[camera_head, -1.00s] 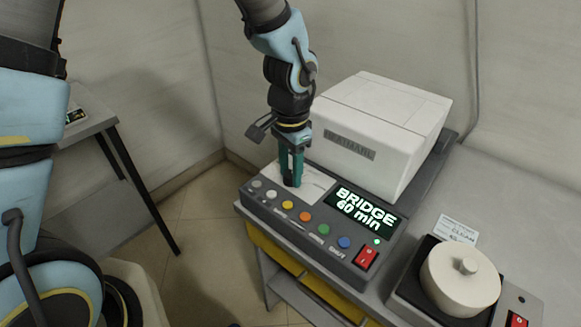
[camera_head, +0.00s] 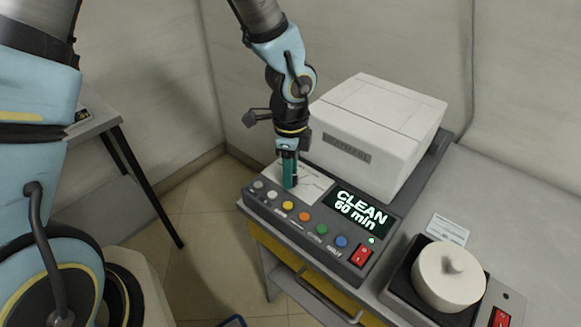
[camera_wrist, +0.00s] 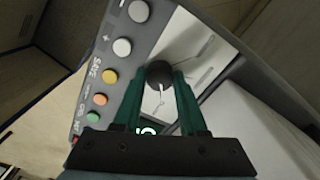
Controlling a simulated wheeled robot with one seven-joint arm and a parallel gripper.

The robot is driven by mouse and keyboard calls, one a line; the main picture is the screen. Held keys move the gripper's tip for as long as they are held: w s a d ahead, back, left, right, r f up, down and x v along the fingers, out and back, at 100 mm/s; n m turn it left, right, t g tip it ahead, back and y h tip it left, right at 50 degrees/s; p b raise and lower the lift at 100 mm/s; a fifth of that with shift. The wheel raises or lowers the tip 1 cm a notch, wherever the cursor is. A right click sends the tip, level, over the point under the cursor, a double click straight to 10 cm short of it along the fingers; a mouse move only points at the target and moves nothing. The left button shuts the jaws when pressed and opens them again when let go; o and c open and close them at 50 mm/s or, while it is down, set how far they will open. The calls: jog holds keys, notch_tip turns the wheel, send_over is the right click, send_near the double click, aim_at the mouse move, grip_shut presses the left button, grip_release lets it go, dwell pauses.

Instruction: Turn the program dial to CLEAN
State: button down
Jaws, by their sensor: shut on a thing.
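The program dial (camera_wrist: 159,74) is a dark round knob with a pale pointer line, on a white plate of the grey control panel. It shows in the wrist view between the green fingertips. My gripper (camera_wrist: 166,82) is shut on the dial from above. In the head view my gripper (camera_head: 289,184) points straight down onto the white plate (camera_head: 314,186) and hides the dial. The display (camera_head: 358,210) on the panel reads "CLEAN 60 min" in bright letters. The label that the dial's pointer meets is too small to read.
Several coloured round buttons (camera_head: 303,215) line the panel's front edge. A red switch (camera_head: 361,255) sits at its right end. A white box-shaped machine (camera_head: 385,125) stands behind the panel. A cream round pot-like object (camera_head: 447,278) and a small card (camera_head: 449,228) are at the right.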

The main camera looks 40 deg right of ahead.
jog(key=shift+m+p, duration=0.4)
jog(key=shift+m, duration=0.6)
jog(key=shift+c, duration=2.3)
grip_release()
notch_tip(320, 180, up, 11)
jog(key=shift+f, duration=0.1)
